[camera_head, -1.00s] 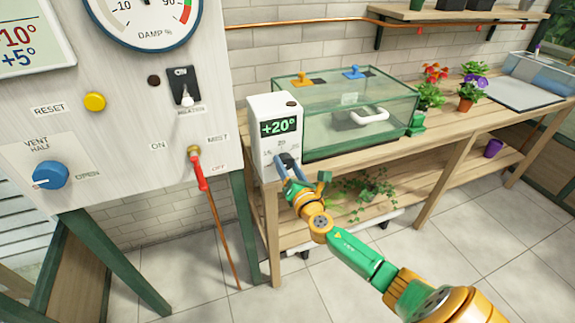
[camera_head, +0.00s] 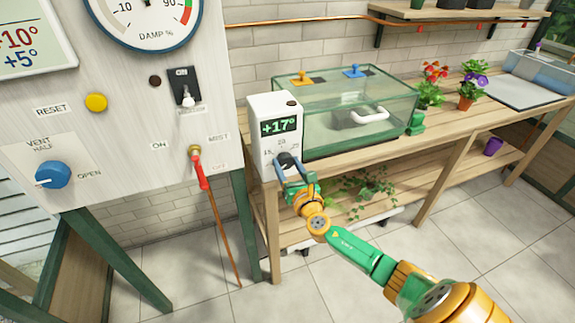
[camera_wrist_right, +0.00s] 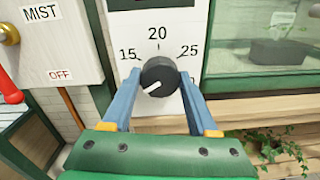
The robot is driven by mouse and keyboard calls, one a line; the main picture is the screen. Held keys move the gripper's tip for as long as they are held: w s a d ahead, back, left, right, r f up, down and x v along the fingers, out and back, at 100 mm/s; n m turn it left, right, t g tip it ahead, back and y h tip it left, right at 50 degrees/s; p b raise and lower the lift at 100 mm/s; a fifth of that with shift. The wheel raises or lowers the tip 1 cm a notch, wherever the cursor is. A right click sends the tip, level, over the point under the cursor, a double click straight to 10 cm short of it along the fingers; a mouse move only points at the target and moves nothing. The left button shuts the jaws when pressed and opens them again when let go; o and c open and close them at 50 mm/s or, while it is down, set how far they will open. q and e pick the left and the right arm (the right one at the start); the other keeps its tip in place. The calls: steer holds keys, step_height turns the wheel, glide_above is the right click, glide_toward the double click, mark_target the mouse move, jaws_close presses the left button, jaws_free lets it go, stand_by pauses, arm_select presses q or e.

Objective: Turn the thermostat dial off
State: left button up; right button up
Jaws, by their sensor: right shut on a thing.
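The thermostat is a white box (camera_head: 262,112) on the left end of the wooden bench, and its green display (camera_head: 279,127) reads +17°. Its round black dial (camera_wrist_right: 159,72) sits under the figures 15, 20 and 25 in the right wrist view. The dial's white mark points to the lower left, below the 15. My right gripper (camera_head: 289,168) is shut on the dial, with a blue finger on each side of it. The fingers also show in the right wrist view (camera_wrist_right: 160,88). My left gripper is not in view.
A glass tank (camera_head: 345,133) stands right beside the thermostat. To the left is a panel (camera_head: 120,110) with a vent knob (camera_head: 52,174), a yellow reset button (camera_head: 96,102) and a red mist lever (camera_head: 200,172). Potted flowers (camera_head: 467,92) stand further right.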

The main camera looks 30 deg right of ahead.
steer(key=shift+f, duration=0.2)
steer(key=o, duration=1.1)
steer(key=shift+o, duration=1.3)
steer(key=shift+r, duration=0.1)
steer(key=v, duration=0.7)
steer(key=shift+p, duration=0.3)
